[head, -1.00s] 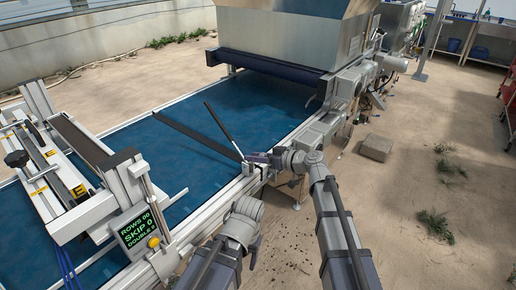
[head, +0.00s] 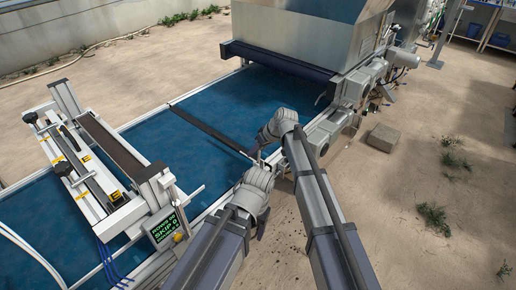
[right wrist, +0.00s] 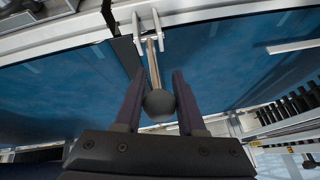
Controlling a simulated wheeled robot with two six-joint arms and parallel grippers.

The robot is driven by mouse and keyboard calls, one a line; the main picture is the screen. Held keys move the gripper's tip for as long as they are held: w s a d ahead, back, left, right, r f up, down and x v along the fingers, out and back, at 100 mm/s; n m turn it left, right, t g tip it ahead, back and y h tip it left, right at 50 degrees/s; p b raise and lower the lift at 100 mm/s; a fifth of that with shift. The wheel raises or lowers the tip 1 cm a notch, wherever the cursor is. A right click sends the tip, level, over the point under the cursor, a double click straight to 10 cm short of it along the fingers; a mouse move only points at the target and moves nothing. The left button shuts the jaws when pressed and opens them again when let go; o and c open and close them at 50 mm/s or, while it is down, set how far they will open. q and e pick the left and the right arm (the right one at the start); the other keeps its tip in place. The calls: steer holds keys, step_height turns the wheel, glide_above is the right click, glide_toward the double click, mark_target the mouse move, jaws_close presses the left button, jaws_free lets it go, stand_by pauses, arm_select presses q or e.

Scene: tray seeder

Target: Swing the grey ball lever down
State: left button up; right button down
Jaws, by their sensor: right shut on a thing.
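The grey ball (right wrist: 158,103) is the knob of the lever, whose thin pale rod (right wrist: 153,65) runs from it to a two-pronged metal bracket (right wrist: 149,30) on the frame rail. My right gripper (right wrist: 159,92) is shut on the ball, one finger on each side. In the head view my right gripper (head: 259,139) is by the near rail of the blue belt, mostly hidden behind its own wrist.
A dark bar (head: 207,128) lies across the blue belt (head: 262,98). A seeder unit with a green-lettered display (head: 165,228) stands at left. A metal hopper housing (head: 300,30) is at the back. A block (head: 381,137) lies on the sandy ground at right.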

steer(key=shift+a+h, duration=0.15)
steer(key=shift+h, duration=0.15)
steer(key=c, duration=0.5)
jaws_free()
steer(key=shift+w, duration=0.1)
steer(key=shift+p, duration=0.3)
steer(key=p+v, duration=0.6)
steer(key=v, duration=0.1)
steer(key=shift+r+p, duration=0.3)
